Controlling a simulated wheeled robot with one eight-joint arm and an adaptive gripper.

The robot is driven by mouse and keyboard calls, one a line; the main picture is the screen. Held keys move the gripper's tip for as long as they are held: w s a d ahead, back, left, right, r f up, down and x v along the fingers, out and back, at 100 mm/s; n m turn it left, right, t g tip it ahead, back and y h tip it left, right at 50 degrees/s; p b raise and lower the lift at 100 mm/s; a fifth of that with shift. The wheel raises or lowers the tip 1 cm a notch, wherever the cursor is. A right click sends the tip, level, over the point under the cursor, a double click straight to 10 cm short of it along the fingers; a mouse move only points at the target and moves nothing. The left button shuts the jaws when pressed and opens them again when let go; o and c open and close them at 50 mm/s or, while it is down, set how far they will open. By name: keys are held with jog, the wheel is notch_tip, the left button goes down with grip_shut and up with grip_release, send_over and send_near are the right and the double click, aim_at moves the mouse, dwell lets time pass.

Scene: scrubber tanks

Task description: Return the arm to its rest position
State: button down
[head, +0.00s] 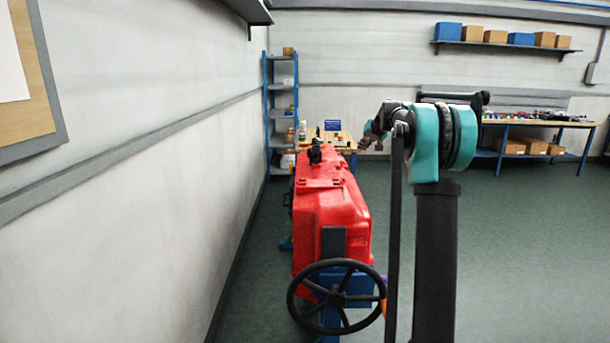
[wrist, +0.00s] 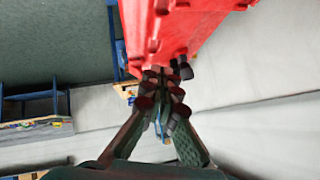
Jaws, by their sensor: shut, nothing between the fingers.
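My arm stands upright at the right of the head view, with a dark column and a teal joint, its end pointing left. My gripper (head: 372,140) is beside the upper right side of the red tank (head: 331,205), seemingly above the floor and apart from it. In the wrist view my gripper (wrist: 162,95) has its fingers together with nothing between them. The red tank (wrist: 175,30) fills the top of that view, beyond the fingertips. The exact gap between the fingertips and the tank cannot be told.
A black handwheel (head: 337,297) is at the tank's near end. A blue shelf rack (head: 282,110) stands behind it, near a small wooden table (head: 340,136). A grey wall runs along the left. A blue-legged workbench (head: 540,125) is at the back right. The green floor at right is clear.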

jog(key=s+a+f+g+h, duration=0.1)
jog(key=s+f, duration=0.9)
jog(key=s, duration=0.9)
jog(key=s+a+f+n+g+h, duration=0.1)
jog(key=s+f, duration=0.9)
jog(key=s, duration=1)
jog(key=s+a+f+g+h, duration=0.1)
jog(key=s+f, duration=0.9)
jog(key=s, duration=1)
jog(key=shift+s+a+f+n+g, duration=0.25)
jog(key=shift+a+f+n+g, duration=0.1)
jog(key=shift+a+g, duration=0.4)
jog(key=shift+d, duration=0.15)
